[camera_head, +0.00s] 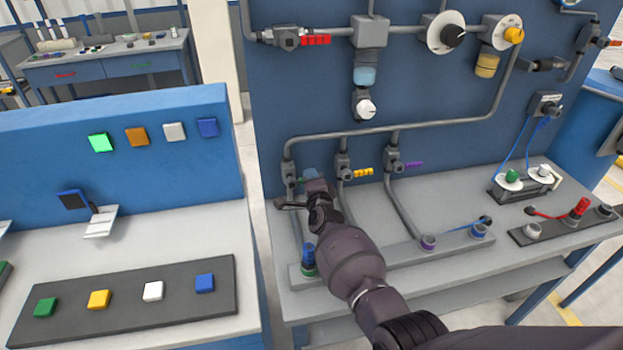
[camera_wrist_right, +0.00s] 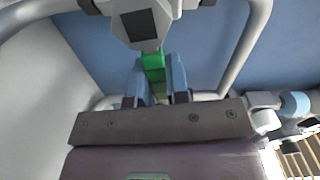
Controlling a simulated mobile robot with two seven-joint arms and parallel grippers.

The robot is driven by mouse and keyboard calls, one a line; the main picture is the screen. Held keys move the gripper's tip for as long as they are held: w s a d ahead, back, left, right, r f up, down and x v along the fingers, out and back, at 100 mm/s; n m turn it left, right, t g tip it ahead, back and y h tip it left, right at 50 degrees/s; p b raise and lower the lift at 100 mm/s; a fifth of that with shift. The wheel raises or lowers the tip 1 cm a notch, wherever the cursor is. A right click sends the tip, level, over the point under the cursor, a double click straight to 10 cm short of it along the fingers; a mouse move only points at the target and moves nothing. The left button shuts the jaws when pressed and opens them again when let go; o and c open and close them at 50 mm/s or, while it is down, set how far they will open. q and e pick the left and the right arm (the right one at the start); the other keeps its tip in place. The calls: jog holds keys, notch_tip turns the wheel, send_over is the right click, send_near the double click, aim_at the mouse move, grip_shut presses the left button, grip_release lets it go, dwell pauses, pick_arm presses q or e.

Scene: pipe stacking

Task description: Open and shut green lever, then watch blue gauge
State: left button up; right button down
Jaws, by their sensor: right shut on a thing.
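The green lever (camera_wrist_right: 152,64) sits between the two blue fingers of my right gripper (camera_wrist_right: 158,78) in the right wrist view, under a grey valve body (camera_wrist_right: 140,22). The gripper is shut on it. In the head view my right gripper (camera_head: 312,182) is at the leftmost of three valves on the blue panel (camera_head: 270,90), and it hides the green lever there. A round gauge with a bluish rim (camera_head: 570,3) is cut off by the top edge at the right; its reading cannot be seen. My left gripper is not in view.
A yellow lever (camera_head: 363,172) and a purple lever (camera_head: 413,165) are right of my gripper. A red lever (camera_head: 315,40) is above. Grey pipes (camera_head: 420,125) run across the panel. Coloured sockets stand on the bench (camera_head: 465,275). A bench with coloured buttons (camera_head: 60,255) is at left.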

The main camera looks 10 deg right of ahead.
jog(key=c, duration=1.1)
grip_release()
jog(key=shift+s, duration=0.15)
jog(key=s+p, duration=0.1)
jog(key=s, duration=0.9)
jog(key=shift+s+d, duration=0.15)
jog(key=shift+s, duration=0.15)
